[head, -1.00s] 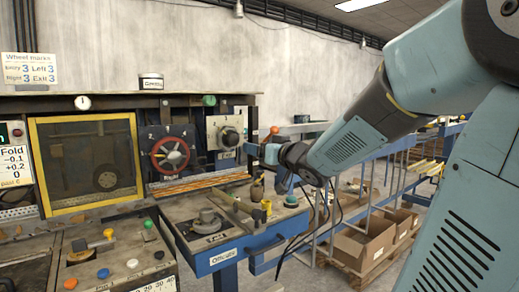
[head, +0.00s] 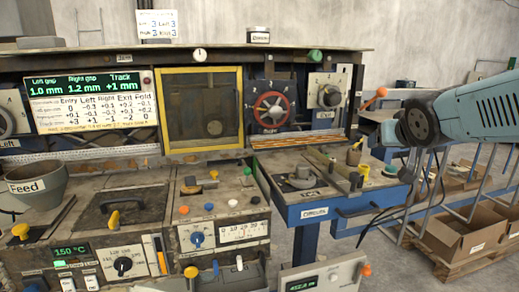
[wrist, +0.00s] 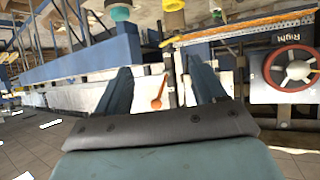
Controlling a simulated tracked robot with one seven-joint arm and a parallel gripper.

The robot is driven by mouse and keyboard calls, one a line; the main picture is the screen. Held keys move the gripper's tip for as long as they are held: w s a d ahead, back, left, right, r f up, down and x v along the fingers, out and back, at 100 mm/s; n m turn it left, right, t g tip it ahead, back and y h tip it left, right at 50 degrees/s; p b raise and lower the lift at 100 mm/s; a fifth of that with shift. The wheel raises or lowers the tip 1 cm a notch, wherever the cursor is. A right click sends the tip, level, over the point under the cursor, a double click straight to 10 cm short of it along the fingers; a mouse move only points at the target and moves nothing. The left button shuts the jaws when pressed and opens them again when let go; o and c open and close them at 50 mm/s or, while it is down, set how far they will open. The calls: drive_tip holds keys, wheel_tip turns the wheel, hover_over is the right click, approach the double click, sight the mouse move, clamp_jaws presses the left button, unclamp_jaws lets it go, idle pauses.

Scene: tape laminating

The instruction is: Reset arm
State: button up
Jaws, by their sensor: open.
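My blue-grey arm comes in from the right edge of the head view. Its dark wrist end hangs in front of the right end of the machine, near a lever with an orange knob (head: 381,92). In the wrist view my gripper (wrist: 158,68) has its two fingers spread wide apart with nothing held between them. The orange-knobbed lever (wrist: 158,95) shows in the gap, beyond the fingers. The fingertips are hard to make out in the head view.
The machine carries a red handwheel (head: 270,112), a yellow-framed window (head: 202,107) and a lit display (head: 88,85). A grey feed bowl (head: 36,183) stands at the left. A blue bench (head: 315,212) juts forward, with cardboard boxes (head: 462,230) on a pallet at the right.

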drive_tip(key=s+a+f+g+y, duration=0.1)
drive_tip(key=s+a+f+g, duration=0.2)
drive_tip(key=s, duration=0.4)
drive_tip(key=s+a+f+n+g+y, duration=0.1)
drive_tip(key=s+a+f+g, duration=0.2)
drive_tip(key=s, duration=0.5)
drive_tip(key=shift+a, duration=0.5)
drive_tip(key=shift+f, duration=0.1)
drive_tip(key=shift+c, duration=0.2)
